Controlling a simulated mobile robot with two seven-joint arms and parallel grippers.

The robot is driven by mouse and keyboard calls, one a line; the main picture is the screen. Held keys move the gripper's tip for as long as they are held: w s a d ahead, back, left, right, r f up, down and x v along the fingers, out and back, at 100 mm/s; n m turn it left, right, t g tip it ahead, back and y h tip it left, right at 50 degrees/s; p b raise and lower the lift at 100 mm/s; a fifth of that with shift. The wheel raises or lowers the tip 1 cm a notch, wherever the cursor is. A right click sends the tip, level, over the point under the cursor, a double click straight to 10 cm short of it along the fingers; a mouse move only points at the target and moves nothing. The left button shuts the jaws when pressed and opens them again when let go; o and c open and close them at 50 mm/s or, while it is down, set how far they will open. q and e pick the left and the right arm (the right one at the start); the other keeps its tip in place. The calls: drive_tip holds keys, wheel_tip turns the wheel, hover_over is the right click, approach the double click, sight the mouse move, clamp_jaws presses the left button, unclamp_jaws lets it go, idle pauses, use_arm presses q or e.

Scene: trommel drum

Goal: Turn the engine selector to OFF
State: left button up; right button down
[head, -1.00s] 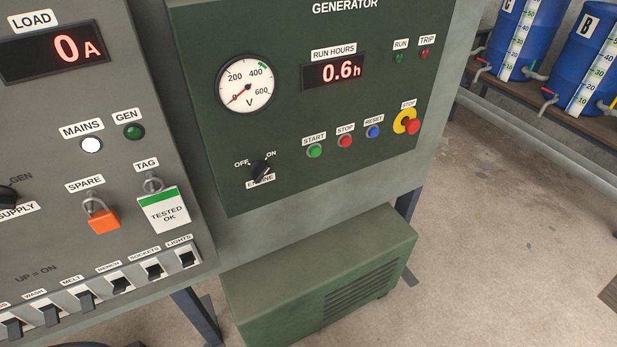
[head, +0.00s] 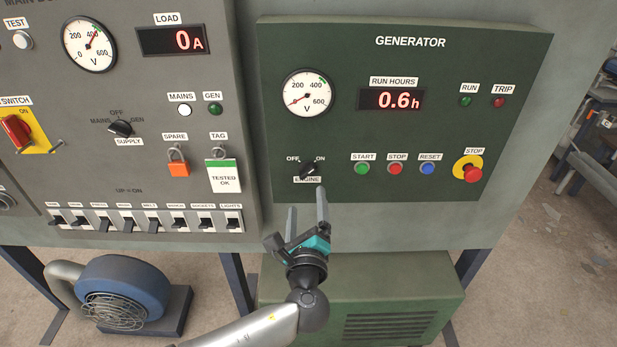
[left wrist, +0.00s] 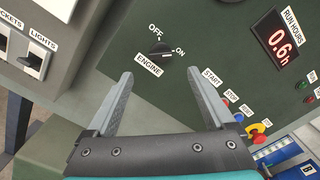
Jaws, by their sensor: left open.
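The engine selector (head: 308,168) is a small black knob low on the left of the dark green generator panel (head: 400,130), with OFF at its upper left and ON at its upper right. Its pointer is turned toward ON. In the left wrist view the selector (left wrist: 160,51) lies ahead of the fingertips, between their lines. My left gripper (head: 306,200) is open and empty, just below the selector in the head view, its fingers pointing up at the panel. In the left wrist view the two fingers (left wrist: 159,74) are wide apart and clear of the knob. My right gripper is not in view.
Start (head: 362,168), stop (head: 395,168) and reset (head: 428,168) buttons sit right of the selector, with a red emergency stop (head: 472,174) beyond. The grey main board (head: 190,80) with breaker switches (head: 150,220) is at left. A green housing (head: 400,295) stands below.

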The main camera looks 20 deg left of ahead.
sight(307, 174)
use_arm(q)
drive_tip(key=b+x, duration=0.1)
drive_tip(key=x, duration=0.9)
drive_tip(key=shift+w+d+f, duration=0.1)
drive_tip(key=c, duration=1.4)
